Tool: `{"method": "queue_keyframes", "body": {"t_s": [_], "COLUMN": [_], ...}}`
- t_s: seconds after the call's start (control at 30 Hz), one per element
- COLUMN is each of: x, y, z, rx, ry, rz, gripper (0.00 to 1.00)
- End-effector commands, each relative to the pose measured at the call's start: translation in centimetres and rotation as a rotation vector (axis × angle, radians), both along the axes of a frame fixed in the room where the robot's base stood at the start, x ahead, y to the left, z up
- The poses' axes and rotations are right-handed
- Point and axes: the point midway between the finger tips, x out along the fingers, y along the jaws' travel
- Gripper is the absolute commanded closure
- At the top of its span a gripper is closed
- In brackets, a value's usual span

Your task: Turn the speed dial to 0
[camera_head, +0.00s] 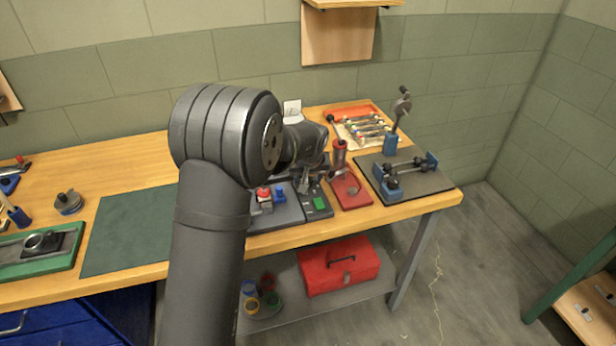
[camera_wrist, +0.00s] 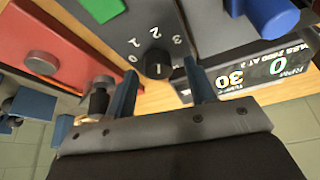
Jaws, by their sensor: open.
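The speed dial (camera_wrist: 158,65) is a small black knob with a pale line on its face, on a dark grey panel in the wrist view. The numerals 0, 1, 2 and 3 are printed in an arc around it. I cannot tell for sure which numeral the line marks. My gripper (camera_wrist: 161,70) is open, with one blue finger on each side of the dial; I see a gap and no clear contact. In the head view my gripper (camera_head: 304,186) is low over the panel, partly behind my arm, and the dial cannot be made out there.
A green button (camera_wrist: 103,8) and a blue knob (camera_wrist: 272,14) are near. A red base (camera_head: 350,190) with an upright post and a dark plate (camera_head: 425,180) with blue fixtures stand to the right.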

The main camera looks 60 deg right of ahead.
Motion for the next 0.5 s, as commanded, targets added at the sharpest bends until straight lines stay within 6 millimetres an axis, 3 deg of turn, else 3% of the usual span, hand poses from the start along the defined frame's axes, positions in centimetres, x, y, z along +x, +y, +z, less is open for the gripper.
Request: {"method": "queue_keyframes", "body": {"t_s": [0.1, 0.33, 0.5], "x": [0.01, 0.0, 0.0], "y": [0.0, 0.02, 0.02], "z": [0.02, 0.03, 0.04], "rx": [0.0, 0.0, 0.0], "ry": [0.0, 0.0, 0.0], "rz": [0.0, 0.0, 0.005], "gripper": [0.5, 0.94, 0.94]}}
